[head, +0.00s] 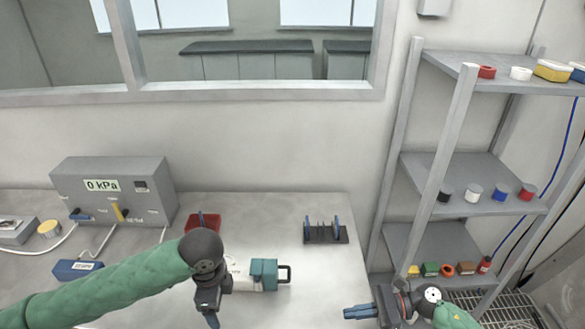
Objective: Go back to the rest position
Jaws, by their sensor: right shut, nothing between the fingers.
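My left arm, in a green sleeve, reaches in from the left over the table (320,285). My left gripper (212,319) points down at the bottom edge of the picture, and I cannot tell how far its fingers are apart. My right gripper (358,312) is at the bottom, right of the table's middle, pointing left. Its blue fingers are shut with nothing between them. A white and teal device with a dark handle (264,274) lies on the table just right of my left wrist, which partly hides it.
A grey pressure box (112,190) reading 0 kPa stands at the back left. A red tray (203,223) and a dark rack (325,234) stand near the wall. A blue block (77,269) lies left. Metal shelves (474,203) with small coloured items stand right, beside the table.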

